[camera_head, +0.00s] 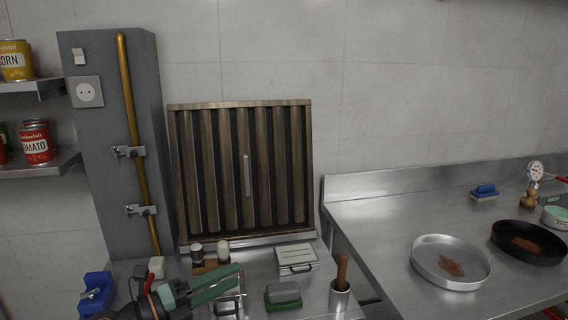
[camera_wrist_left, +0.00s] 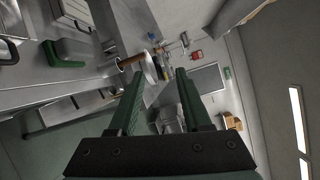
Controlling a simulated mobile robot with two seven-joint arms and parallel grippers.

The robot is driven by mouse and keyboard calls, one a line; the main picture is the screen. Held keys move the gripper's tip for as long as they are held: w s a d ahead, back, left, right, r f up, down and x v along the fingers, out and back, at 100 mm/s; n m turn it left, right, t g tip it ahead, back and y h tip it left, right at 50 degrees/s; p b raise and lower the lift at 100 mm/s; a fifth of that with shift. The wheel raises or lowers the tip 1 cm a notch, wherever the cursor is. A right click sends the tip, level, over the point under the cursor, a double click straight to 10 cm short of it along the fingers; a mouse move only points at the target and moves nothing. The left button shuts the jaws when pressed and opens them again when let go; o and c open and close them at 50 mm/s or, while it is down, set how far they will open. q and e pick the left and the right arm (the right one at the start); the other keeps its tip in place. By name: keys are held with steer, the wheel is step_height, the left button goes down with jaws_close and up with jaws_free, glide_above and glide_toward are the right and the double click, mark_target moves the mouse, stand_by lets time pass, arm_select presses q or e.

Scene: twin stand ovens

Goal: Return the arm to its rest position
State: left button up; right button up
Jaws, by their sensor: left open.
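My left gripper (camera_head: 236,279) reaches in low at the left of the head view, over the small metal counter. Its two green fingers point right and stand apart. In the left wrist view the left gripper (camera_wrist_left: 159,76) shows both green fingers spread, with nothing between them. A steel cup with a brown wooden handle (camera_wrist_left: 133,61) shows beyond the fingertips, apart from them. My right gripper is in neither view.
Near the left gripper are a green-based block (camera_head: 283,295), a steel cup (camera_head: 339,298), a metal box (camera_head: 297,258), shakers (camera_head: 223,250) and a blue item (camera_head: 96,294). A steel table (camera_head: 375,230) holds a shallow pan (camera_head: 428,252) and a black pan (camera_head: 511,249).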

arm_select(q)
steer(key=s+a+f+n+t+y+p, duration=0.1)
steer(key=s+a+f+n+t+y, duration=0.2)
steer(key=f+n, duration=0.6)
steer(key=s+a+f+n+t+y+p, duration=0.15)
steer(key=s+f+n+y, duration=0.4)
steer(key=n, duration=0.65)
steer(key=s+a+f+n+g+y, duration=0.1)
steer(key=s+f+n+g+y, duration=0.2)
steer(key=s+f, duration=1.3)
steer(key=s+n+g, duration=0.1)
steer(key=n+g, duration=0.2)
steer(key=n, duration=0.2)
steer(key=shift+s+n, duration=0.15)
steer(key=shift+n, duration=0.15)
steer(key=shift+y, duration=0.25)
